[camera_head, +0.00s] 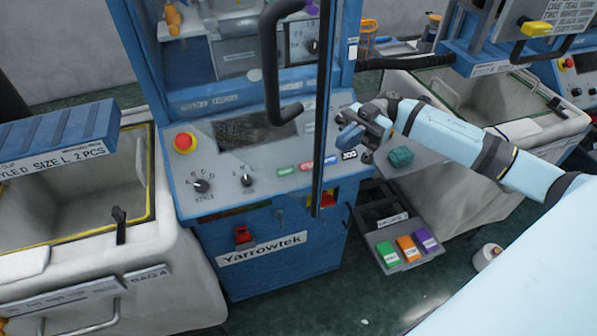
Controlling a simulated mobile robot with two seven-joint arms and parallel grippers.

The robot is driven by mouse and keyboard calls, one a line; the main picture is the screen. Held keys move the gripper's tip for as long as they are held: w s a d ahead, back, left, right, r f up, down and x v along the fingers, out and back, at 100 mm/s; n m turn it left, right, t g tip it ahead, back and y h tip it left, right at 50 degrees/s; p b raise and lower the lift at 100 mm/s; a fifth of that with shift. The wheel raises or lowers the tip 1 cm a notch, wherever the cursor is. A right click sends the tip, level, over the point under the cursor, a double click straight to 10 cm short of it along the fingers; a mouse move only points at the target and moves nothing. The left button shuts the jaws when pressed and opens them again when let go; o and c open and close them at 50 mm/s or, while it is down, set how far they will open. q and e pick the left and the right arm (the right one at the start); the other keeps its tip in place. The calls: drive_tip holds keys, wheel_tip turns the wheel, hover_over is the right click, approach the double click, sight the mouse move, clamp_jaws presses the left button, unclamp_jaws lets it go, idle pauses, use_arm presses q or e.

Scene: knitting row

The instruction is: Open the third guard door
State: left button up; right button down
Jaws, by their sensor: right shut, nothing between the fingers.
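The blue knitting machine (265,250) labelled Yarrowtek stands in the middle. Its guard door (321,150) shows nearly edge-on as a thin dark upright panel, swung out towards me over the console. A black bar handle (268,65) sticks out from the door's left side. I cannot tell from a label whether this is the third door. My right gripper (352,132) is shut and empty, just right of the door's edge and apart from the handle. My left gripper is out of view.
The console has a red stop button (184,142), knobs and small coloured buttons. A bin (185,280) stands at left and another (500,100) at right. A low stand with coloured blocks (408,248) and a white spool (487,256) are on the green floor.

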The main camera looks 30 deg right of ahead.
drive_tip(key=p, duration=0.4)
approach(292, 189)
drive_tip(key=shift+g, duration=0.3)
drive_tip(key=x, duration=0.5)
drive_tip(key=shift+w+a+f, duration=0.2)
drive_tip(key=shift+a+f, duration=0.1)
drive_tip(key=shift+a, duration=0.2)
drive_tip(key=shift+s+a+f, duration=0.1)
drive_tip(key=shift+s+a, duration=0.05)
drive_tip(key=shift+a, duration=0.45)
drive_tip(key=shift+a, duration=0.15)
